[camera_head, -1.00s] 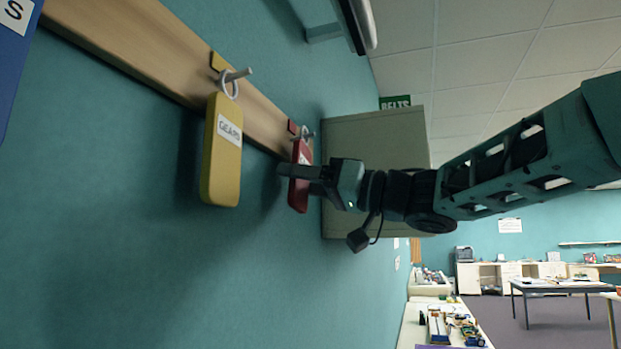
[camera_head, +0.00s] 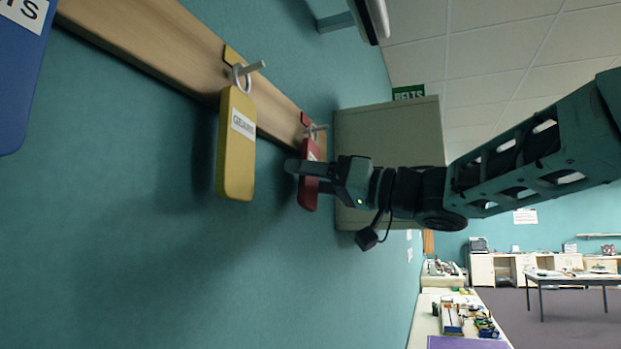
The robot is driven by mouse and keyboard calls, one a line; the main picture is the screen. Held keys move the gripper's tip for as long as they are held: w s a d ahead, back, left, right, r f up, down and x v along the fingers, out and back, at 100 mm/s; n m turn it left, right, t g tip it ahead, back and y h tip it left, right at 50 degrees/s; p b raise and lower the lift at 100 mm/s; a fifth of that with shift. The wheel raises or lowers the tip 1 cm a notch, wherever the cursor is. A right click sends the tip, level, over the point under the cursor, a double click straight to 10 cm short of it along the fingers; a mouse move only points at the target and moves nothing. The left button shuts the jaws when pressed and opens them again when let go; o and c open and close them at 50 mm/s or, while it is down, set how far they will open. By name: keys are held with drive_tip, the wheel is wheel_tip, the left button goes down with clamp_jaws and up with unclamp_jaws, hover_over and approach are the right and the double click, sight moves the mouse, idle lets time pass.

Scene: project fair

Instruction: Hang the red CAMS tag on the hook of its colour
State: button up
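The red tag (camera_head: 309,197) hangs by its ring on the hook (camera_head: 319,127) beside a red patch (camera_head: 305,118) on the wooden rail. Part of its white label shows; the lettering is too small to read. My gripper (camera_head: 305,177) is at the red tag, its fingers over the tag's middle and covering part of it. From this side I cannot tell whether the fingers are closed on the tag or spread around it.
A yellow GEARS tag (camera_head: 236,160) hangs on the hook by the yellow patch, nearer to me. A blue tag (camera_head: 18,80) is at the left edge. The wooden rail (camera_head: 165,45) runs along the teal wall. A beige cabinet (camera_head: 390,140) stands beyond the red tag.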

drive_tip(key=shift+o, duration=1)
drive_tip(key=b+v, duration=0.6)
drive_tip(key=v, duration=1.1)
drive_tip(key=shift+d+b, duration=0.2)
drive_tip(key=shift+b, duration=0.1)
drive_tip(key=shift+f, duration=0.1)
